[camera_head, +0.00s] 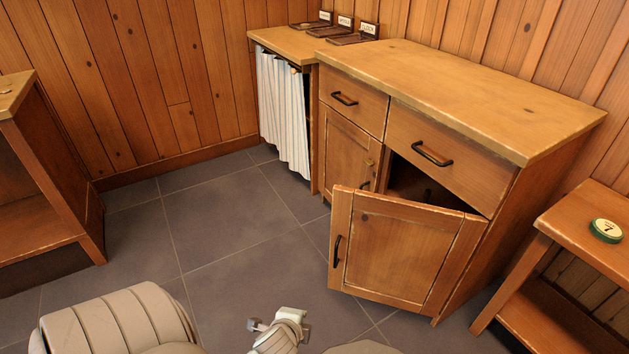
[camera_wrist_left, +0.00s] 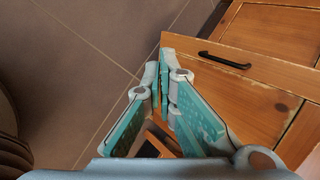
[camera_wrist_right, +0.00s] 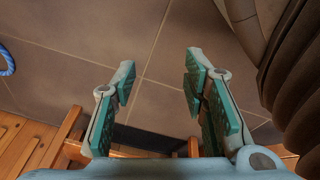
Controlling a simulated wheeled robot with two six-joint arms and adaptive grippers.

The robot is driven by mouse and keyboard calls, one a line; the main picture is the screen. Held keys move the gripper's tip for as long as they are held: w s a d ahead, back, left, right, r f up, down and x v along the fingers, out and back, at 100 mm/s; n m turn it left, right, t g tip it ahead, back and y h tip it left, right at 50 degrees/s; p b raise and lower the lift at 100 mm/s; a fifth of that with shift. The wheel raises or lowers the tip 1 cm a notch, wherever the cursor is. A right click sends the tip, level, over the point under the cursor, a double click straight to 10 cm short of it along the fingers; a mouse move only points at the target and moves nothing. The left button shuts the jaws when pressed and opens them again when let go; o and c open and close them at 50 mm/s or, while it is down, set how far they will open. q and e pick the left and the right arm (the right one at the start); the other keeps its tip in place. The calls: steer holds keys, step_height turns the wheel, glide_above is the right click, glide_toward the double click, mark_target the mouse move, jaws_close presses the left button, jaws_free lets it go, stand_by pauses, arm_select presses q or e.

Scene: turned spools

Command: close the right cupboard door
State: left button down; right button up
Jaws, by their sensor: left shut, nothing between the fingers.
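The right cupboard door (camera_head: 398,250) stands wide open, swung out in front of the wooden cabinet (camera_head: 520,80). Its black handle (camera_head: 337,251) is near its free edge, at the left. In the left wrist view the door (camera_wrist_left: 235,98) and its handle (camera_wrist_left: 222,60) lie to the right of my left gripper (camera_wrist_left: 162,76). That gripper is shut and empty, with its tips close to the door's edge; I cannot tell whether they touch. My right gripper (camera_wrist_right: 160,76) is open and empty above the floor.
The left cupboard door (camera_head: 348,148) and two drawers look shut. A striped curtain (camera_head: 283,112) hangs to the left. A low wooden table (camera_head: 590,222) with a green round tin (camera_head: 606,230) stands at the right, a wooden shelf unit (camera_head: 50,180) at the left. Tiled floor (camera_head: 230,210) is clear between.

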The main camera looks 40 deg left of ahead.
arm_select(q)
steer(key=w+a+r+m+t+y+p, duration=0.1)
steer(key=w+a+r+m+t+p, duration=0.15)
steer(key=w+r+m, duration=0.5)
steer(key=w+a+r+m+t+p, duration=0.25)
steer(key=w+r+m+t, duration=0.2)
steer(key=r+m, duration=0.55)
arm_select(e)
steer(key=s+d+f, duration=0.3)
steer(key=s, duration=0.7)
arm_select(q)
steer(key=m+b, duration=0.2)
steer(key=b, duration=0.4)
glide_toward(337, 204)
steer(key=x, duration=0.5)
steer(key=shift+w+a+f, duration=0.1)
steer(key=shift+w+f, duration=0.15)
steer(key=shift+f, duration=0.05)
steer(key=shift+w+a+r+g, duration=0.1)
steer(key=shift+w+g, duration=0.2)
steer(key=shift+w, duration=0.05)
arm_select(e)
steer(key=w+a+f+m+t, duration=0.1)
steer(key=w+a, duration=0.3)
steer(key=w, duration=0.5)
steer(key=shift+f, duration=0.4)
steer(key=shift+d, duration=0.1)
